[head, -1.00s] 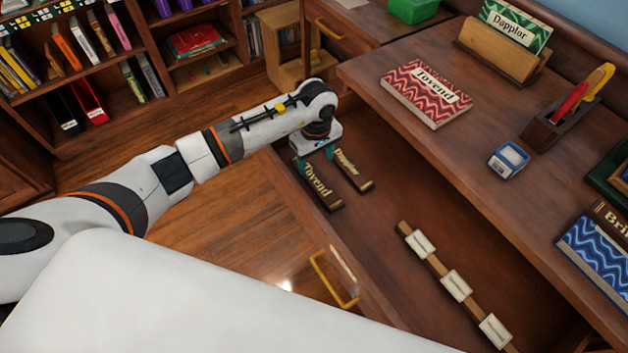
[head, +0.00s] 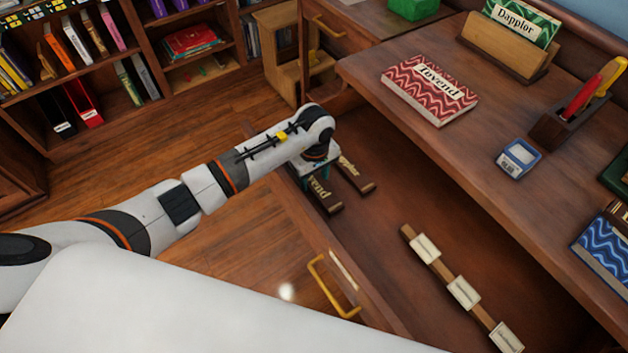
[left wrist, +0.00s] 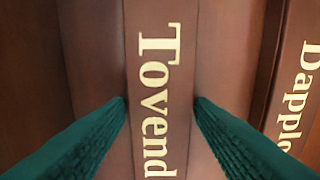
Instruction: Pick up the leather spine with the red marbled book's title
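The red marbled book (head: 430,88) lies on the desk top, its label reading "Tovend". The dark leather spine lettered "Tovend" (head: 325,198) lies in the open drawer, partly hidden under my left gripper. In the left wrist view the Tovend spine (left wrist: 158,90) runs upright through the middle. My left gripper (left wrist: 160,102) is open, with one green finger on each side of the spine and gaps between. The second spine, "Dappler" (head: 353,174), lies just to its right, and shows at the right edge of the left wrist view (left wrist: 296,90). My right gripper is out of view.
The drawer (head: 400,205) also holds a wooden strip with several pale labels (head: 436,262).

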